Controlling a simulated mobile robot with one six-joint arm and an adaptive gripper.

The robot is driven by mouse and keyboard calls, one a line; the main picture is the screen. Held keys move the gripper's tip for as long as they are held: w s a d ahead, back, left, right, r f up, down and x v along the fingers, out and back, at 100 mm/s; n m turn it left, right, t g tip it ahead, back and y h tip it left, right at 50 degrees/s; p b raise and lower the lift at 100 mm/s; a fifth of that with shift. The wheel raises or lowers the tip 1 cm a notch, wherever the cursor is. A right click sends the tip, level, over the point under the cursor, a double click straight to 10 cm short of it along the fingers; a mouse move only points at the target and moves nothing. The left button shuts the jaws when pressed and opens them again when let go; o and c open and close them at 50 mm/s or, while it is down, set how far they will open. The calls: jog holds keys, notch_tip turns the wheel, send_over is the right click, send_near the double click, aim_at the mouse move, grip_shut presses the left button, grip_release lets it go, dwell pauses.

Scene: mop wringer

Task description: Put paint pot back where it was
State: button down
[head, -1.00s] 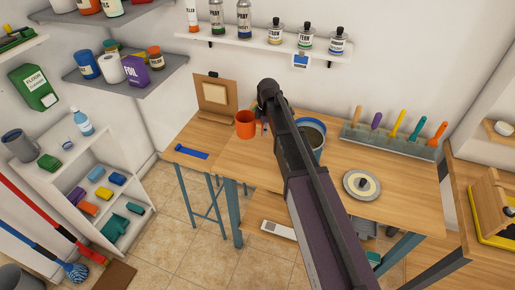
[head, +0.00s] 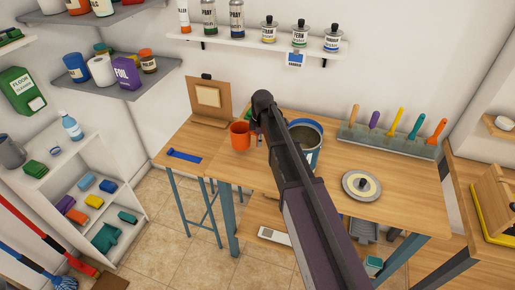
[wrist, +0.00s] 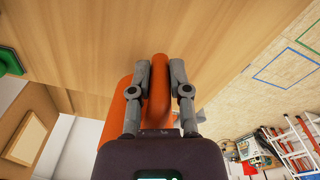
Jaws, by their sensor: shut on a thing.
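An orange pot (head: 240,135) is at the left part of the wooden workbench, just left of the end of my arm. In the wrist view the pot's body (wrist: 121,103) is at the left and its upright handle (wrist: 160,90) stands between my fingers. My gripper (wrist: 161,75) is shut on this handle. In the head view my own arm hides the fingers. I cannot tell whether the pot touches the bench top. A larger open tin (head: 313,150) with a blue and white side stands right of my arm, partly hidden by it.
A round lid-like disc (head: 362,185) lies on the workbench (head: 400,196). A rack of coloured-handled tools (head: 385,140) stands at the back. A small board (head: 208,100) stands behind the pot, and a blue strip (head: 184,156) lies left. A bottle shelf (head: 270,45) hangs above.

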jog(key=shift+f+b, duration=1.9)
jog(key=shift+f, duration=0.1)
jog(key=c, duration=0.6)
grip_release()
jog(key=r+p, duration=1.2)
jog(key=shift+s+d+r, duration=0.1)
jog(key=shift+d+r, duration=0.05)
jog(key=shift+d, duration=0.15)
